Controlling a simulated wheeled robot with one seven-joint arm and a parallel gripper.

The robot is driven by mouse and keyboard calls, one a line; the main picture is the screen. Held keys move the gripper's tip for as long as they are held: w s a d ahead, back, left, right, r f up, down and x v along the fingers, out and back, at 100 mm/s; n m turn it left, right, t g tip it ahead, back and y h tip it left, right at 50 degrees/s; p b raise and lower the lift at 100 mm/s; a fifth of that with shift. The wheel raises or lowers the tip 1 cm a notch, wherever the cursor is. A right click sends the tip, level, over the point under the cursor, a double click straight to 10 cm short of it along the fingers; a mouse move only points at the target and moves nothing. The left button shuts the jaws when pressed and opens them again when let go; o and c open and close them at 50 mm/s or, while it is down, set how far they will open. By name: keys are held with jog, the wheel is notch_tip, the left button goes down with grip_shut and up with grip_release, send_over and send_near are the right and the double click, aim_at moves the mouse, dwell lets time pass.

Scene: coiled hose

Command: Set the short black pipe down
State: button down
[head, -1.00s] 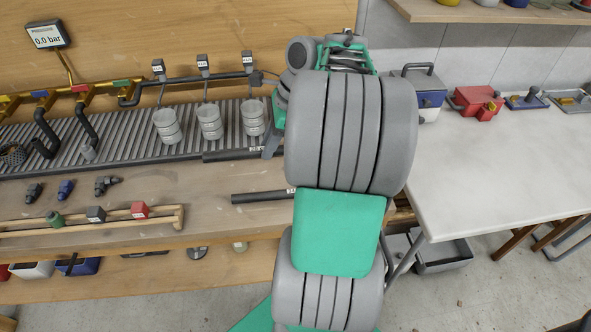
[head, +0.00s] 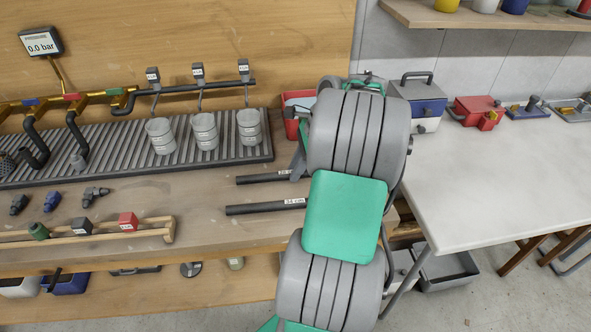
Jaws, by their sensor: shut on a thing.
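The short black pipe (head: 263,179), with a white label near its right end, is held level over the wooden bench top. My gripper (head: 297,170) is shut on its right end; the fingers are partly hidden behind my arm. I cannot tell whether the pipe touches the bench. A second black pipe (head: 262,208), labelled 34 cm, lies on the bench just in front of it and roughly parallel, its right end beside my arm.
A ribbed dark tray (head: 100,160) with several grey cups stands behind on the left. A red bin (head: 292,118) is behind my arm. Dark fittings (head: 92,195) and a wooden rack (head: 168,230) lie on the left. Bare bench (head: 185,195) lies left of the pipes. A white table (head: 490,180) is on the right.

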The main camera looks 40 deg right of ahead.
jog(key=c, duration=1.3)
grip_release()
jog(key=shift+o, duration=0.2)
jog(key=shift+r, duration=0.1)
jog(key=p+v, duration=0.7)
jog(key=v, duration=0.5)
jog(key=w+a+r+n+h, duration=0.1)
jog(key=w+a+n, duration=0.1)
jog(key=a+n, duration=0.65)
jog(key=w+a+n+h, duration=0.1)
jog(key=w+a+n, duration=0.25)
jog(key=a, duration=1.05)
jog(key=s+a+f+n+h, duration=0.1)
jog(key=s+a+f+n, duration=0.2)
jog(key=s+a+n, duration=0.6)
jog(key=n, duration=0.4)
jog(key=shift+s+a+f+h, duration=0.25)
jog(key=shift+a+f+h, duration=0.05)
jog(key=shift+f+h, duration=0.1)
